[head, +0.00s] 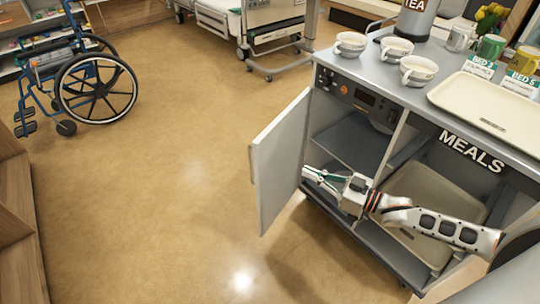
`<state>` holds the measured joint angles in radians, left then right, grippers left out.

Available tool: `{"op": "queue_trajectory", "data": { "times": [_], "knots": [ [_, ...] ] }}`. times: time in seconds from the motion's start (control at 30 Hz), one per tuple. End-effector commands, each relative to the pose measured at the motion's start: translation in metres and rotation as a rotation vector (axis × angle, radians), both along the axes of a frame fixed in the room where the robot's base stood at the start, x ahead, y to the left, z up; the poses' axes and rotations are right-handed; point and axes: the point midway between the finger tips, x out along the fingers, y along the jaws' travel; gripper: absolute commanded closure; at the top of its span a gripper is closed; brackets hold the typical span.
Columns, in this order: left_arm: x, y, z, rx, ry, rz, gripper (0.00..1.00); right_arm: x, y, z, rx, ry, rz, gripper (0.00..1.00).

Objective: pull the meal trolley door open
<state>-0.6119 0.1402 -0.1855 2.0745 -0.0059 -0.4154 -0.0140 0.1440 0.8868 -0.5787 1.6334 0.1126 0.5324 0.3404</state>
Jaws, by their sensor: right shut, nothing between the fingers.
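The meal trolley (425,98) stands at the right, with a dark panel reading MEALS on its front. Its left door (278,160) stands swung well open, showing a compartment with a grey shelf (350,147). My right arm comes in from the right across the trolley front. My right gripper (312,173) is shut and empty, with its fingers by the inner side of the door, close to its hinge side; I cannot tell whether they touch it. My left gripper is not in view.
Cups (350,44), a tea urn (417,18) and a cream tray (495,108) stand on the trolley top. A wheelchair (85,85) and a bed (255,25) are at the back. The floor left of the door is clear.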

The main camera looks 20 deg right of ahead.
Motion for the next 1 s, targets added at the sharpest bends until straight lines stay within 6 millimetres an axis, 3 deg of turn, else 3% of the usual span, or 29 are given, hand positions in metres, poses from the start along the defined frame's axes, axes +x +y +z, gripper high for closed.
{"op": "queue_trajectory", "data": {
  "times": [0.17,0.7,1.0],
  "knots": [
    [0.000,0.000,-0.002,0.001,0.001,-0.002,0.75,0.015,0.010,0.003,0.007,-0.005,0.003,1.00],
    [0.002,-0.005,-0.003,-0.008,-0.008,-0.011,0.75,0.092,0.072,0.000,0.003,-0.002,0.002,1.00],
    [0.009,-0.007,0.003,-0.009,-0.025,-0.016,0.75,0.109,0.085,0.001,0.001,-0.002,0.002,1.00]
  ]
}}
